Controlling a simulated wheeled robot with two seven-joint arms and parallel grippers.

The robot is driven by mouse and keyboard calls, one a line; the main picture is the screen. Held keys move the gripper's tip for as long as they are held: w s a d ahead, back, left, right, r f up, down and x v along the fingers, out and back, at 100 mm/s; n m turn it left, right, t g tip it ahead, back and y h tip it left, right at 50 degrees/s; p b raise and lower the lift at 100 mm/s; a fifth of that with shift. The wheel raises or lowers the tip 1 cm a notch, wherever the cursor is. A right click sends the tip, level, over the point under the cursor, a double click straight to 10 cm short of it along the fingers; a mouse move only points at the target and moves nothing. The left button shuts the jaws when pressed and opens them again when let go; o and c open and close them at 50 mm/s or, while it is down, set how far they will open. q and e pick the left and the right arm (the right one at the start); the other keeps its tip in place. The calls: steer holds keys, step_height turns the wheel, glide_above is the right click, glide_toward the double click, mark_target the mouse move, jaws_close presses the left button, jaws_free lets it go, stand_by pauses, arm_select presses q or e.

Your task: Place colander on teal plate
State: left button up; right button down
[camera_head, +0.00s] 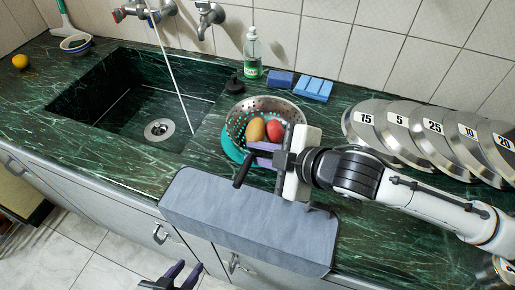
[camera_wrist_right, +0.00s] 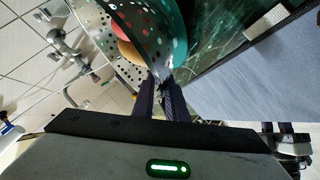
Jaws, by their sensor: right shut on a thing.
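The metal colander (camera_head: 236,122), full of small holes, holds a yellow-orange fruit and a red fruit. It is over the teal plate (camera_head: 231,147), whose rim shows below and left of it; I cannot tell whether they touch. My right gripper (camera_head: 264,153) is shut on the colander's near right rim and hides part of it. In the right wrist view, the gripper's dark fingers (camera_wrist_right: 160,88) close at the rim of the colander (camera_wrist_right: 112,45). My left gripper (camera_head: 178,274) is open and empty, low in front of the cabinets.
The sink (camera_head: 125,105) is left of the plate. A green soap bottle (camera_head: 252,55) and blue sponges (camera_head: 312,88) stand behind. Numbered metal lids (camera_head: 375,130) line the right. A grey cloth (camera_head: 245,215) hangs over the counter's front edge.

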steer(key=shift+f, duration=0.1)
steer(key=c, duration=1.7)
jaws_free()
steer(key=shift+c, duration=0.2)
steer(key=shift+r, duration=0.3)
steer(key=p+v, duration=0.1)
steer(key=v, duration=1.1)
steer(key=shift+r, duration=0.25)
